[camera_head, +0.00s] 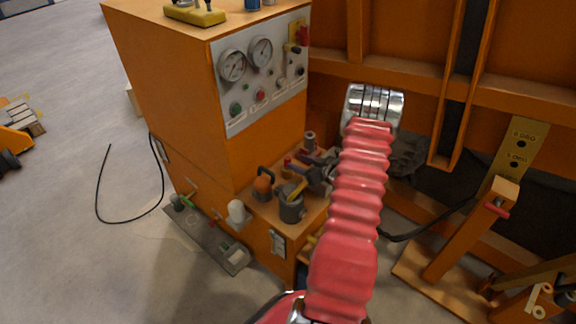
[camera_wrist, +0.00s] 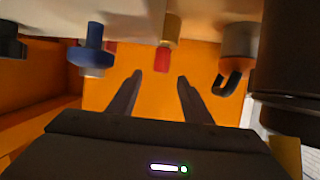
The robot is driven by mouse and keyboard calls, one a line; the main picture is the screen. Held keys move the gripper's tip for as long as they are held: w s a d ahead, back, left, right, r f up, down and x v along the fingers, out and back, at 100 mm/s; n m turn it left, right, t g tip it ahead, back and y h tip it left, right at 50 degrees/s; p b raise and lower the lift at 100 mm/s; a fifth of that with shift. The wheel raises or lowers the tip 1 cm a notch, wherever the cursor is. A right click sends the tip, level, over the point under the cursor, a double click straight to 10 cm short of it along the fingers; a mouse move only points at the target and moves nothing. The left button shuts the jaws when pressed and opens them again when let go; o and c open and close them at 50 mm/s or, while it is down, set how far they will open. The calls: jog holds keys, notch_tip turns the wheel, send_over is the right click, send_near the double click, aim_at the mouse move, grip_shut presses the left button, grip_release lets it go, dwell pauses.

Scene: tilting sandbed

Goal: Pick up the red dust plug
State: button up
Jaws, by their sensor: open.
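A small red plug (camera_wrist: 162,60) shows in the wrist view, on the end of a brass fitting (camera_wrist: 171,30). It lies between the lines of my two fingers, a little beyond their tips. My gripper (camera_wrist: 160,77) is open and empty, with one finger to each side. In the head view, my gripper (camera_head: 310,174) is low over the orange ledge of the cabinet, partly hidden by my red arm sleeve. A small red piece (camera_head: 287,161) shows just left of it; I cannot tell if it is the same plug.
In the wrist view, a blue fitting (camera_wrist: 91,58) is left of the plug, and a grey-orange piece with a dark hook (camera_wrist: 235,55) is right. In the head view, a grey cup (camera_head: 291,207) and an orange padlock-like piece (camera_head: 263,184) stand close by on the ledge.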

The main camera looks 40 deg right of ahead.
aim_at(290, 159)
jog(key=shift+x, duration=2.55)
jog(key=shift+a, duration=0.1)
jog(key=shift+c, duration=0.7)
jog(key=c, duration=1)
notch_tip(290, 159, up, 10)
